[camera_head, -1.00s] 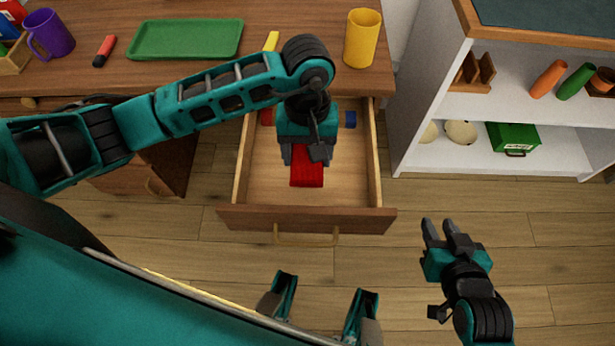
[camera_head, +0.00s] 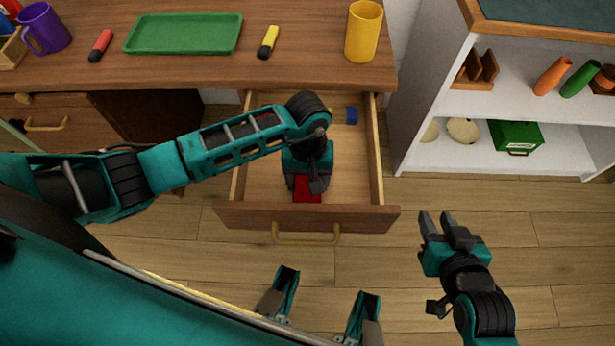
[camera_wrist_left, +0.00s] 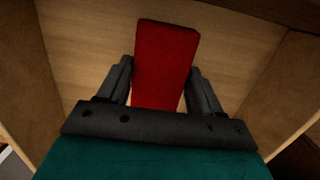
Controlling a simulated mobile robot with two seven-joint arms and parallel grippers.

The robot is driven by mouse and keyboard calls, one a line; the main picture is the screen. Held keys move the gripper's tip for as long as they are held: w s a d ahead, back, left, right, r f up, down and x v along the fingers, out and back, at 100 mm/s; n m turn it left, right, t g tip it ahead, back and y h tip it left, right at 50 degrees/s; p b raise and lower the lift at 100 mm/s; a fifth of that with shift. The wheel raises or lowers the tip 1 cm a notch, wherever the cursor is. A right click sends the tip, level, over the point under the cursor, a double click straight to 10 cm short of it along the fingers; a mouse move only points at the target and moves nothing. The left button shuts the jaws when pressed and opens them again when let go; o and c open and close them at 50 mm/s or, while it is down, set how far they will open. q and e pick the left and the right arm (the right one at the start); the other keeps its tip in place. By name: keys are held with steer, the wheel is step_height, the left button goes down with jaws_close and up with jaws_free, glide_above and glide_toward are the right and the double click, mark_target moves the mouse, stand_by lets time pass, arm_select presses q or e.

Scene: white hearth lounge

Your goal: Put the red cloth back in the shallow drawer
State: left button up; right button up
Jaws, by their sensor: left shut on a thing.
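The red cloth (camera_head: 307,190) shows below my left gripper (camera_head: 306,186) in the head view, inside the outline of the open shallow drawer (camera_head: 262,190). In the left wrist view the red cloth (camera_wrist_left: 166,60) is a flat folded strip between the two fingers of my left gripper (camera_wrist_left: 162,88), which is shut on it. The drawer's wooden floor lies behind the cloth; whether the cloth touches it I cannot tell. The gripper hides part of the cloth in the head view. My right gripper (camera_head: 440,225) is over the floor right of the drawer, fingers apart and empty.
A blue item (camera_head: 351,116) lies at the drawer's back right. The desktop holds a green tray (camera_head: 183,34), a yellow marker (camera_head: 268,42), a red marker (camera_head: 101,46), a yellow cup (camera_head: 362,32) and a purple mug (camera_head: 46,29). A white shelf (camera_head: 410,120) stands close on the right.

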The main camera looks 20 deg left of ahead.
arm_select(q)
steer(key=shift+f, duration=0.1)
steer(key=shift+f, duration=0.15)
steer(key=o, duration=1)
steer(key=shift+r, duration=0.3)
steer(key=shift+w+a+r+p, duration=0.1)
steer(key=shift+w+r+p, duration=0.15)
steer(key=shift+r, duration=1.75)
steer(key=shift+w+r+p, duration=0.15)
steer(key=shift+r+p, duration=0.25)
steer(key=shift+r, duration=1.55)
steer(key=shift+w+a+r+p, duration=0.1)
steer(key=shift+w+r+p, duration=0.15)
steer(key=shift+r, duration=1.75)
arm_select(e)
steer(key=shift+s+d+r, duration=0.2)
steer(key=shift+s+d, duration=0.15)
steer(key=shift+d, duration=0.2)
steer(key=shift+w+a+r, duration=0.1)
steer(key=shift+w, duration=0.05)
